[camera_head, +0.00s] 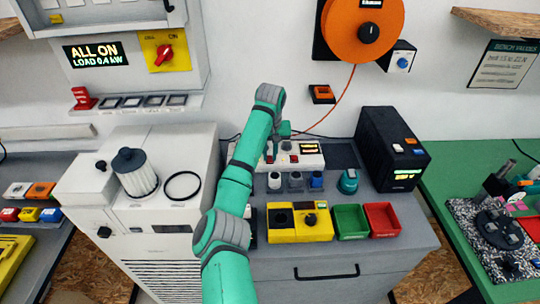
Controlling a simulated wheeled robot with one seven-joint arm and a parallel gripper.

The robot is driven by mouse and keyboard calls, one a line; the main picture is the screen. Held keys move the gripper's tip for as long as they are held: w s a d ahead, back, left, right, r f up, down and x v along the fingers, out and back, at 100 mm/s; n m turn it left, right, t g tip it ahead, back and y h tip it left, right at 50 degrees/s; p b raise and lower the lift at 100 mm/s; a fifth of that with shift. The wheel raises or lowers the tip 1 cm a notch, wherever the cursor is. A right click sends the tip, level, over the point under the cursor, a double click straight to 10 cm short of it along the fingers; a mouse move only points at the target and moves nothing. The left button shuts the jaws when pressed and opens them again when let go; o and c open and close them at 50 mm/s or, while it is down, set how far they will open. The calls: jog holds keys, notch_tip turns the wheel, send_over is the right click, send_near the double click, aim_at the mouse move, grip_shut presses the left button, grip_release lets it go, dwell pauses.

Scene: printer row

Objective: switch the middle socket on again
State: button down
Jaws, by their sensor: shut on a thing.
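The white socket strip (309,160) lies along the back of the grey cabinet top. It has red switches and a small lit display (310,149) at its right end. My gripper (285,141) points down at the middle of the strip, with the teal arm reaching over from the front left. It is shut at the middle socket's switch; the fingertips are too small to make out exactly. My arm hides part of the strip's left end. The switch's position cannot be read. A wall panel (92,54) at the upper left reads "ALL ON, LOAD 0.4 kW".
Several small jars (295,181) stand just in front of the strip. A black box (390,150) stands to its right. A yellow box (300,223), a green tray (350,222) and a red tray (383,220) line the cabinet's front. An orange cable reel (362,30) hangs above.

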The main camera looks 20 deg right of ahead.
aim_at(270, 159)
jog(key=shift+w+g, duration=0.3)
jog(key=shift+g, duration=0.2)
jog(key=c, duration=1.7)
grip_release()
jog(key=shift+o, duration=0.2)
jog(key=shift+r, duration=0.1)
notch_tip(270, 159, up, 11)
jog(key=shift+s, duration=0.2)
